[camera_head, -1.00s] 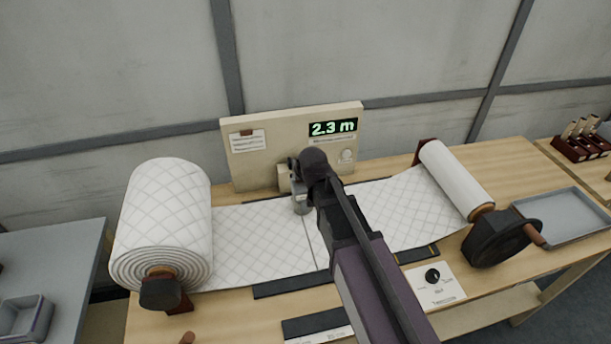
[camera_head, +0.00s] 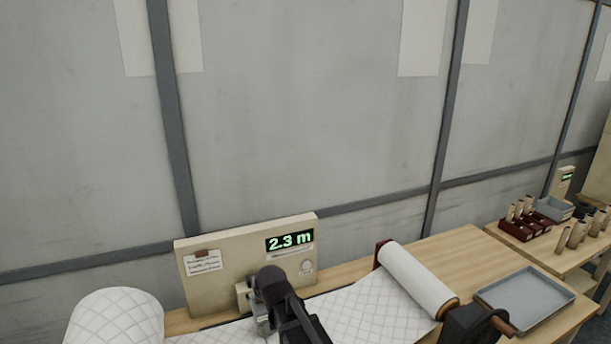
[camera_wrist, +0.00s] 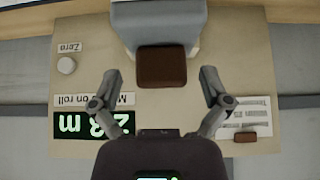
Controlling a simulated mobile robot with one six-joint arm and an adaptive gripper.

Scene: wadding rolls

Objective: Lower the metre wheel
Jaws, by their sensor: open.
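In the wrist view, upside down, my gripper (camera_wrist: 160,75) is open, one finger on each side of a brown block (camera_wrist: 162,66). The block sits at the end of a grey-white part (camera_wrist: 155,25), which looks like the metre wheel's arm. The display (camera_head: 289,240) reads 2.3 m. I cannot tell the wheel's height above the wadding (camera_head: 365,312).
A large quilted roll (camera_head: 115,318) stands at left, partly cut off. A thinner roll (camera_head: 418,280) with a dark crank is at right. A grey tray (camera_head: 525,295) lies on the bench beyond it. The wall is close behind the panel.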

